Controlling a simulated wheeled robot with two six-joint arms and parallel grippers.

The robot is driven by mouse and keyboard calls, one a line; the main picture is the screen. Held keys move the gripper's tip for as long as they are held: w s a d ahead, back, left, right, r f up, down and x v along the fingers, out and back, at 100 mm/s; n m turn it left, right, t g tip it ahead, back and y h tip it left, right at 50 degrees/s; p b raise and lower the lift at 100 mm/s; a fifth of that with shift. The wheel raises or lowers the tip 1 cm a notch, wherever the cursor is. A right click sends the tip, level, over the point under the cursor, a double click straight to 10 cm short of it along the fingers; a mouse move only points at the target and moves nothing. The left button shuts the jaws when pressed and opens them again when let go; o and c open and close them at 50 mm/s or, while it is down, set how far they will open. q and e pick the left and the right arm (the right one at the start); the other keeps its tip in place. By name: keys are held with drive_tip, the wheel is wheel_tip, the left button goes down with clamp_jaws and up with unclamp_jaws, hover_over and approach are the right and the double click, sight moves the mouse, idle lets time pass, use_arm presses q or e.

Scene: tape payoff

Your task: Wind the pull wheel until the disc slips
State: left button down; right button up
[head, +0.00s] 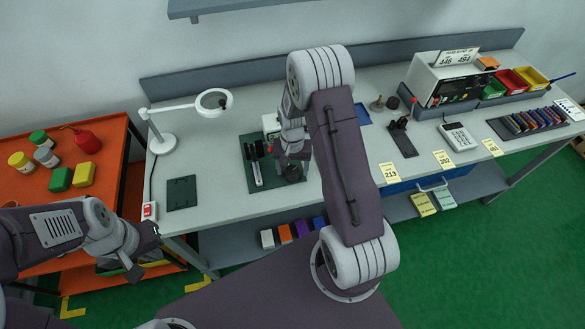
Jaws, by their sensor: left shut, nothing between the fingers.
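A dark green base plate (254,178) lies on the bench left of centre, with upright black parts and a pale strip on it. A round dark part (293,173) sits at its right side; I cannot tell whether it is the pull wheel. My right gripper (291,160) points down over this part, and my own arm hides much of the area. I cannot tell whether its fingers touch or grip anything. The disc cannot be made out. My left gripper (146,250) is shut and empty, low at the left, off the bench's front left corner.
A magnifier lamp (163,143) and a dark flat pad (181,193) are left of the plate. A power switch (149,210) sits at the bench corner. An orange cart (105,165) with jars stands left. A calculator (458,136) and a pen rack (530,122) are right.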

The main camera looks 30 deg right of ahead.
sight(291, 170)
wheel_tip(291, 170, up, 9)
drive_tip(key=shift+b, duration=0.45)
idle(0.4)
drive_tip(key=s+a+r+n, duration=0.1)
drive_tip(key=a+r, duration=0.3)
drive_tip(key=s+a+f+n, duration=0.1)
drive_tip(key=s+n, duration=0.1)
drive_tip(key=s, duration=0.4)
drive_tip(key=s+a+n+t, duration=0.1)
drive_tip(key=s+a+n, duration=0.1)
drive_tip(key=s, duration=0.4)
drive_tip(key=shift+a+f+n, duration=0.25)
drive_tip(key=shift+f+n, duration=0.15)
drive_tip(key=shift+n, duration=0.1)
